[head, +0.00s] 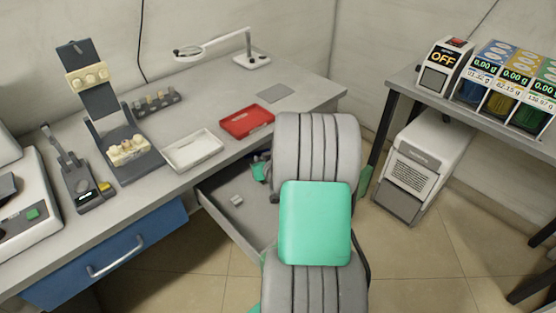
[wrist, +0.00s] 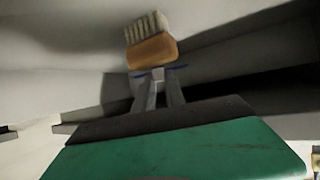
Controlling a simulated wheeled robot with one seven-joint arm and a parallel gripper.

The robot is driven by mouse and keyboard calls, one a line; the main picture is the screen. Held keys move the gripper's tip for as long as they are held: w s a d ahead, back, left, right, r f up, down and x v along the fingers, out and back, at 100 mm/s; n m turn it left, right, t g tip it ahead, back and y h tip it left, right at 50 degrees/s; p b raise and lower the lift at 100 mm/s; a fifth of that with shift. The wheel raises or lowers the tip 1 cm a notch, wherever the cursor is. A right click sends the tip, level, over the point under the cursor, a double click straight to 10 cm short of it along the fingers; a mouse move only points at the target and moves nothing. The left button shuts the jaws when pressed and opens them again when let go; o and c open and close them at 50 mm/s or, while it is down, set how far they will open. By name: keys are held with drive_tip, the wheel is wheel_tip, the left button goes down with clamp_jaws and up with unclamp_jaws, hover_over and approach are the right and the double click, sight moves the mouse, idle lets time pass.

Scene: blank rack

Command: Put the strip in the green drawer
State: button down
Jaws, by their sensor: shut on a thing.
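My gripper (wrist: 157,74) is shut on the strip (wrist: 152,48), an orange-tan piece with a row of pale ribs along its top, in the wrist view. The strip is tilted a little and is held clear at the fingertips. In the head view my arm hides the fingertips and the strip. The green drawer (head: 366,181) is pulled open below the bench; a bit of its green front shows right of my arm. Its grey inside (head: 222,197) shows left of my arm, with a small pale piece (head: 236,201) lying in it. My arm reaches over this drawer.
A blue drawer (head: 150,243) is shut at the left. On the bench are a white tray (head: 193,151), a red tray (head: 247,121), a dark stand with pale pieces (head: 127,163) and a small rack (head: 156,101).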

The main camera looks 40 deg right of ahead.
drive_tip(key=d, duration=0.7)
drive_tip(key=shift+d, duration=0.4)
drive_tip(key=shift+w+f+b, duration=0.1)
drive_tip(key=shift+f+b, duration=0.25)
drive_tip(key=shift+f, duration=1.4)
drive_tip(key=shift+f, duration=0.2)
drive_tip(key=c, duration=1.4)
unclamp_jaws()
drive_tip(key=shift+r, duration=0.1)
drive_tip(key=shift+r, duration=0.25)
drive_tip(key=v, duration=0.7)
drive_tip(key=shift+s+p, duration=0.2)
drive_tip(key=shift+p, duration=0.1)
